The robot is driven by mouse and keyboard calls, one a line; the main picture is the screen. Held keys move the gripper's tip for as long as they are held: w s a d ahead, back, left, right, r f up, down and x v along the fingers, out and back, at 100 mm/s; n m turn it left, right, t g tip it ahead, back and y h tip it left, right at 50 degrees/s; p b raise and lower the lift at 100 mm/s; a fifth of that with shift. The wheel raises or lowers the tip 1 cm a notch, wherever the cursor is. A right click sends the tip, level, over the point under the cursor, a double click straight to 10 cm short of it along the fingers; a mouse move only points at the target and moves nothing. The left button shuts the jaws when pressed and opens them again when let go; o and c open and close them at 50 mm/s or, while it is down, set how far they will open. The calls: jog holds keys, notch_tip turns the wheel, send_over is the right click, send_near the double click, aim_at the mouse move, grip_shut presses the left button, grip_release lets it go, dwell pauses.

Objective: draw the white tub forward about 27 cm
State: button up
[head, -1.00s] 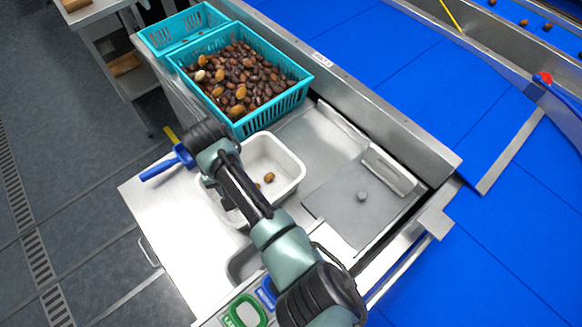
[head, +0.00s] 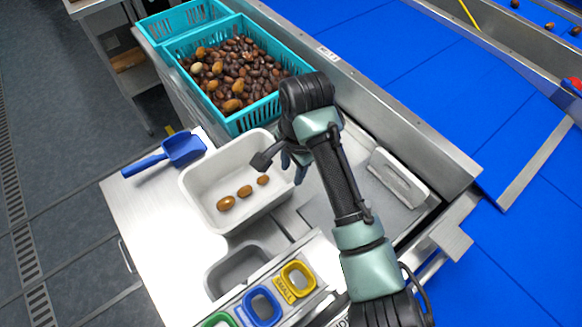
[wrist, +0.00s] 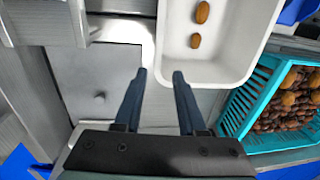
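The white tub (head: 222,178) stands on the steel bench with three brown dates (head: 245,191) on its floor. My gripper (head: 287,165) is at the tub's right side, and the wrist hides part of that rim in the head view. In the wrist view my gripper (wrist: 159,76) is open, its two dark fingers apart with nothing gripped. The tub (wrist: 238,40) lies ahead there; one fingertip appears outside its side wall and the other over the tub's edge. Whether a finger touches the wall I cannot tell.
A blue scoop (head: 183,150) lies left of the tub. A teal basket (head: 247,117) full of dates stands behind it. In front are a grey recess (head: 212,284) and coloured-rimmed slots (head: 262,306). A grey plate lies to the right, under my arm.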

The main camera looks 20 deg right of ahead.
aim_at(287, 199)
jog(key=shift+f, duration=0.1)
jog(key=f, duration=0.4)
jog(key=w+f, duration=0.1)
jog(key=f, duration=0.3)
jog(key=f+b, duration=0.1)
jog(key=f, duration=0.3)
jog(key=shift+w+a+f, duration=0.2)
jog(key=shift+a+f, duration=0.05)
jog(key=shift+f, duration=0.1)
jog(key=shift+c, duration=0.3)
grip_shut()
dwell(0.6)
